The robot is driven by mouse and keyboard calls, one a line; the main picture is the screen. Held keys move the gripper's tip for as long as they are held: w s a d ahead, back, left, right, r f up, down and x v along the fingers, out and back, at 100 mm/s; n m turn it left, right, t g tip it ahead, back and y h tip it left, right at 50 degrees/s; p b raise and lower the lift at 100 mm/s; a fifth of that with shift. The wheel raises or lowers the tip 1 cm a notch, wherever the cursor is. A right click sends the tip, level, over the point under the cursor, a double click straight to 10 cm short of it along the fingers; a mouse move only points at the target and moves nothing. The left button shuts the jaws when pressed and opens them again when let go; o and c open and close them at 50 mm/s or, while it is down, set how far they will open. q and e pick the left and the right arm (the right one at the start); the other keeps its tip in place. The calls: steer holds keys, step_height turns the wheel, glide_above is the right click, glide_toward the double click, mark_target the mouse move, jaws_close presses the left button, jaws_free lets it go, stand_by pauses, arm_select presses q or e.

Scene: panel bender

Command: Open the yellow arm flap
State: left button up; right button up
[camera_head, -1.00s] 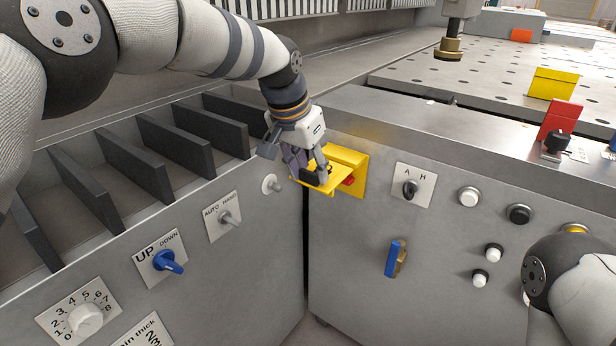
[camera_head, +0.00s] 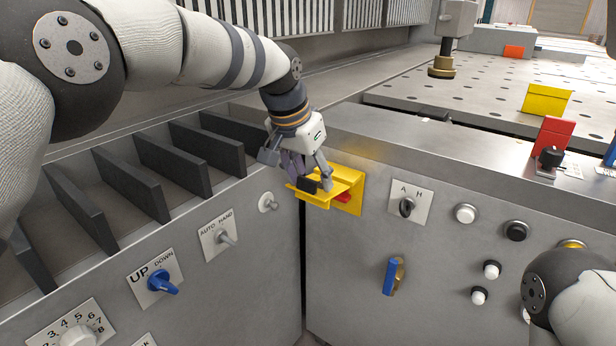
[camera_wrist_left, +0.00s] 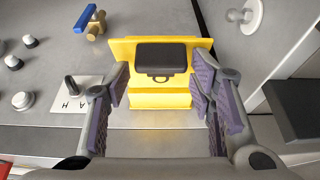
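The yellow arm flap (camera_head: 322,190) sticks out from a yellow plate (camera_head: 352,190) on the grey front panel, with a red part (camera_head: 343,197) partly visible under it. In the left wrist view the flap (camera_wrist_left: 160,98) spans the space between my fingers, with a dark block (camera_wrist_left: 161,57) and a small loop at its edge. My left gripper (camera_head: 311,184) is at the flap, and it also shows in the left wrist view (camera_wrist_left: 160,76). Its purple-padded fingers are spread, one on each side of the flap; contact is unclear. My right gripper is out of view.
An A/H switch (camera_head: 407,206), a blue-handled key-like lever (camera_head: 391,277) and several buttons are right of the flap. A white knob (camera_head: 268,202) and the AUTO/HAND switch (camera_head: 227,239) are left of it. Dark slats (camera_head: 175,150) stand behind the left panel.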

arm_select(q)
steer(key=shift+f, duration=0.2)
steer(key=v, duration=1.2)
